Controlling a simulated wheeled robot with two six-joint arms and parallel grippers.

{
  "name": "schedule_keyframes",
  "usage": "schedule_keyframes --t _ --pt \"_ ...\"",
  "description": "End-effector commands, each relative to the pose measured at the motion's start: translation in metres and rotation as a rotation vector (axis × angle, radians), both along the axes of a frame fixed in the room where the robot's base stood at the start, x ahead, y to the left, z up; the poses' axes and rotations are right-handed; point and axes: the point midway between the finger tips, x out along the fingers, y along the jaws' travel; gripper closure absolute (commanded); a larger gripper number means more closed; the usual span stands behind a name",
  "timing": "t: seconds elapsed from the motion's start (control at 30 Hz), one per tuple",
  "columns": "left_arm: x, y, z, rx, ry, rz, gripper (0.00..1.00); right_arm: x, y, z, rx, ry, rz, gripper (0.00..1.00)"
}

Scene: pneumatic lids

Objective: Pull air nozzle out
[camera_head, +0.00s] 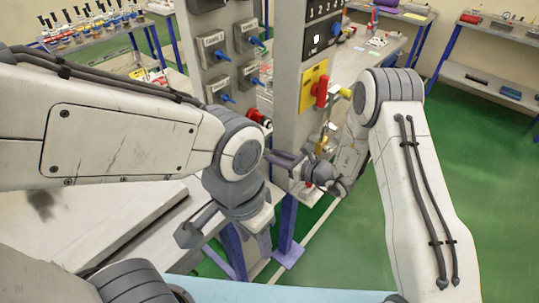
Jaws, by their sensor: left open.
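Several grey boxes with blue plug-like fittings (228,98) are on the left grey post. A red and black fitting (258,117) sticks out low on that post, just above my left arm's joint. I cannot tell which of these is the air nozzle. My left gripper (226,228) is open, low in front of the posts, with its fingers spread and nothing seen between them. My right gripper (283,161) points left, close to the lower part of the right post. Its fingertips are small and partly overlapped, so its opening is unclear.
The right grey post (286,95) carries a yellow plate (306,92) with a red handle (320,91). A pale bench (100,225) lies under my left arm. A rack of bottles (85,28) is at the back left. Open green floor (480,180) is on the right.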

Motion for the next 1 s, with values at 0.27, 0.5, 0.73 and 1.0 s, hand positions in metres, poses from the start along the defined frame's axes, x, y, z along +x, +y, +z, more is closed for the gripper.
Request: schedule_keyframes --t 0.27,0.5,0.73,1.0 --pt "0.0 0.0 -0.001 0.0 0.0 0.0 0.5 -0.003 -0.004 -0.001 0.0 0.001 0.0 1.0" --pt "0.0 0.0 -0.002 0.0 0.0 0.0 0.5 -0.007 -0.01 0.0 0.0 0.0 -0.002 1.0" --pt "0.0 0.0 -0.003 0.0 0.0 0.0 0.5 -0.011 -0.015 0.0 0.0 0.0 0.0 1.0" --pt "0.0 0.0 -0.004 0.0 0.0 0.0 0.5 -0.016 -0.022 0.0 0.0 0.001 -0.001 1.0"
